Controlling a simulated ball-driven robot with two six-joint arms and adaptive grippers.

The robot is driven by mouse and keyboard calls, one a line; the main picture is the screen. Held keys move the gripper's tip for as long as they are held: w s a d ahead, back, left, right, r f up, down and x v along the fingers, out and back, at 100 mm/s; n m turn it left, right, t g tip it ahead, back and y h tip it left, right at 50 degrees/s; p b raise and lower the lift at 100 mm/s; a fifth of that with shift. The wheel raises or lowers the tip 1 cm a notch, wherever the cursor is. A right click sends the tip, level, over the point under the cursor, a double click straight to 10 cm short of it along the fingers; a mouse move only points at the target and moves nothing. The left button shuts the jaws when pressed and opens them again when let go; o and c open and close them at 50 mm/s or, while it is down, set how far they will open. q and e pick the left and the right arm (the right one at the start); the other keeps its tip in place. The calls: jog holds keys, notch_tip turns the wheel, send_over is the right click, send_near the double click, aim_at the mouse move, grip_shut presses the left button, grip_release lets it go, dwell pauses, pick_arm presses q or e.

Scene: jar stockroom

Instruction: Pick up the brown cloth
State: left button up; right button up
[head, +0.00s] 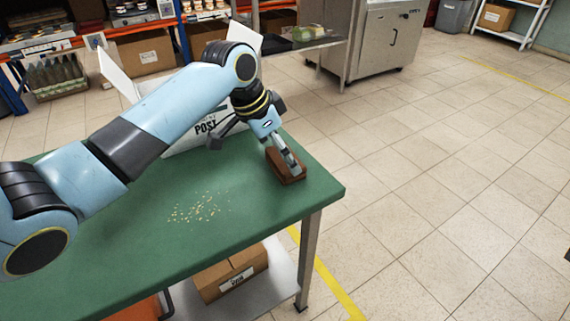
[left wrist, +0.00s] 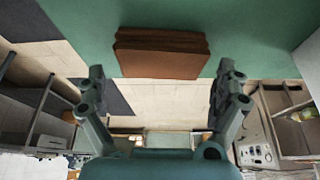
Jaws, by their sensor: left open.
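The brown cloth (head: 287,178) looks like a folded, flat block. It lies on the green table (head: 130,240) near its right edge. In the left wrist view the cloth (left wrist: 162,55) lies across the table edge side, ahead of the fingers. My left gripper (head: 288,160) points down close above the cloth in the head view. In the left wrist view the fingers (left wrist: 161,80) are spread wide with nothing between them, and the cloth sits just beyond the gap. Whether a finger touches the cloth I cannot tell. My right gripper is in neither view.
Pale crumbs (head: 200,207) are scattered on the table left of the cloth. An open white box marked POST (head: 203,127) stands behind, partly hidden by my left arm. A cardboard box (head: 232,273) sits on the shelf below. The tiled floor to the right is clear.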

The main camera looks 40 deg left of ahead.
pick_arm(q)
jog(key=x, duration=0.3)
jog(key=shift+r+b, duration=0.1)
jog(key=shift+b, duration=0.2)
jog(key=shift+f, duration=0.25)
jog(key=shift+r, duration=0.1)
jog(key=shift+c, duration=0.5)
jog(key=c, duration=0.8)
jog(key=shift+o, duration=0.2)
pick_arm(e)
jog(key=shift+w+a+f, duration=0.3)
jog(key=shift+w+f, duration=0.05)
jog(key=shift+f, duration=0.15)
